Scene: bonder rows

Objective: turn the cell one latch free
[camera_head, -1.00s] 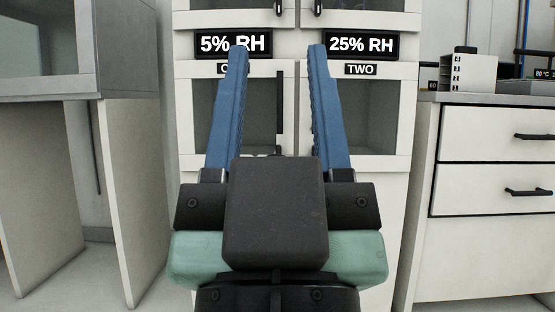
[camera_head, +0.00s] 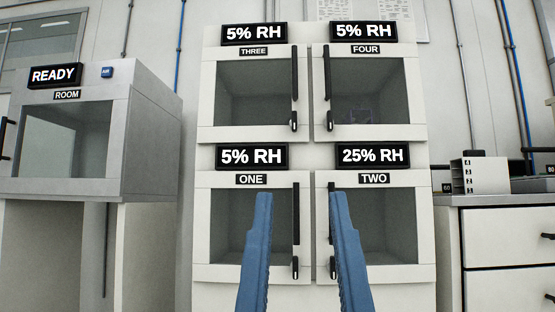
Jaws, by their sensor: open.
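Cell one is the lower left door (camera_head: 228,274) of a white cabinet, with a dark window, the label ONE (camera_head: 251,179) and a 5% RH display (camera_head: 251,156) above it. A long black handle (camera_head: 296,213) runs down its right edge. The cell one latch (camera_head: 295,267) is a small black piece with a light spot, low on that edge. My gripper (camera_head: 300,196) is open and empty, its two blue fingers pointing up in front of the lower doors. The left finger covers part of cell one's window. The latch shows between the fingers, and no contact is visible.
Cell two (camera_head: 392,276) is beside it on the right, reading 25% RH. Cells three (camera_head: 254,134) and four (camera_head: 368,130) are above. A grey box labelled ROOM (camera_head: 150,140) stands left. A drawer counter (camera_head: 508,201) stands right.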

